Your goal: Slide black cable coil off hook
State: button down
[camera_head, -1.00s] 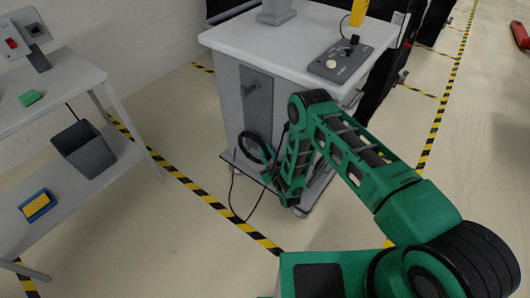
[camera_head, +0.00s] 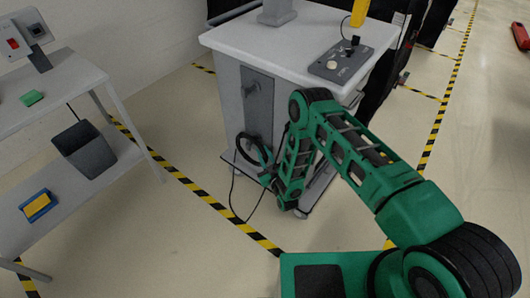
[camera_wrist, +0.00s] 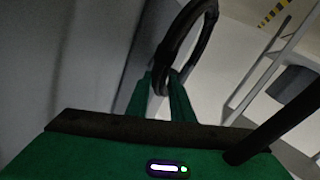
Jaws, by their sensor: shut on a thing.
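The black cable coil (camera_head: 241,143) is a ring beside the cart's near side, low down, with a loose cable hanging to the floor. In the wrist view the coil (camera_wrist: 170,42) passes between the finger ends. My gripper (camera_head: 266,179) is shut on the coil's lower edge, and its green fingers also show in the wrist view (camera_wrist: 164,84). The grey hook (camera_head: 249,90) sticks out of a dark plate (camera_head: 259,112) on the cart's side. The coil is well below the hook and looks apart from it.
The grey cart (camera_head: 225,40) has a control box (camera_head: 340,64) on top. A shelf table (camera_head: 72,80) at left holds a dark bin (camera_head: 84,152) and a blue-yellow block (camera_head: 37,205). Open floor with striped tape (camera_head: 190,183) lies between table and cart.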

jog(key=s+a, duration=0.5)
jog(key=s, duration=0.1)
jog(key=shift+s, duration=0.2)
dwell(0.9)
jog(key=shift+w+r, duration=0.1)
